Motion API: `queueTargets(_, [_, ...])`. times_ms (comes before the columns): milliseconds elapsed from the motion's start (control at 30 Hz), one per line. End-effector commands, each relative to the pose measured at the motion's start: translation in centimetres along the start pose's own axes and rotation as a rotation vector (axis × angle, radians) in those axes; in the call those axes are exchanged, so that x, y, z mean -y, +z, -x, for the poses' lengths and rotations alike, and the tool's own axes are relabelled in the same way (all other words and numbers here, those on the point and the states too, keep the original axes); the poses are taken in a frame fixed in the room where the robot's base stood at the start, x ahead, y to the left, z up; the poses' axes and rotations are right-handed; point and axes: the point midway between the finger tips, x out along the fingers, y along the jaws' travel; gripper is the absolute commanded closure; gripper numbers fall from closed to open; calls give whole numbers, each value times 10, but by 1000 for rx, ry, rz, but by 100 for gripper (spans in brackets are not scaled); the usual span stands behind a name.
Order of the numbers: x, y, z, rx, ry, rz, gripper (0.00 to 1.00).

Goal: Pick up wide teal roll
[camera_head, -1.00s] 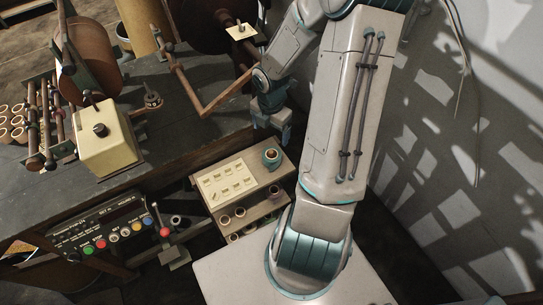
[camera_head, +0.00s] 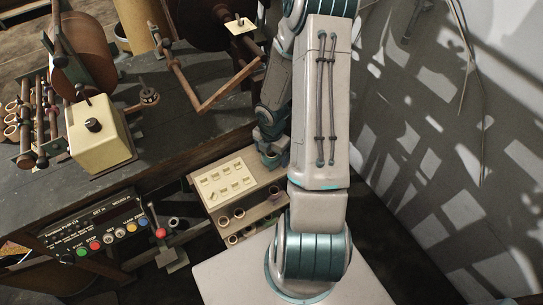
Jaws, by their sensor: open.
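The wide teal roll (camera_head: 271,161) stands on the right end of the top of a small beige stepped rack (camera_head: 262,184). My gripper is right over it and hides most of it. My gripper (camera_head: 270,152) is open, with its fingers pointing down at the roll. I cannot tell whether the fingers touch the roll or stand around it.
A pale panel with several small square slots (camera_head: 228,180) lies on the rack top, left of the roll. Lower steps hold several small rings. A control box with coloured buttons (camera_head: 105,232) is at the lower left. The dark workbench (camera_head: 190,125) rises behind, and a wall is on the right.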

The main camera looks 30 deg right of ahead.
Motion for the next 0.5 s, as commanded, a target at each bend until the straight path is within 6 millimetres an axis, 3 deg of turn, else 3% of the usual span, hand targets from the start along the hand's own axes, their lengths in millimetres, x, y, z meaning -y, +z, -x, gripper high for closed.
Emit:
queueTargets(167, [0, 0, 0, 0, 1, 0, 14])
queueTargets(367, [0, 0, 0, 0, 0, -1, 63])
queueTargets(500, [0, 0, 0, 0, 0, -1, 63])
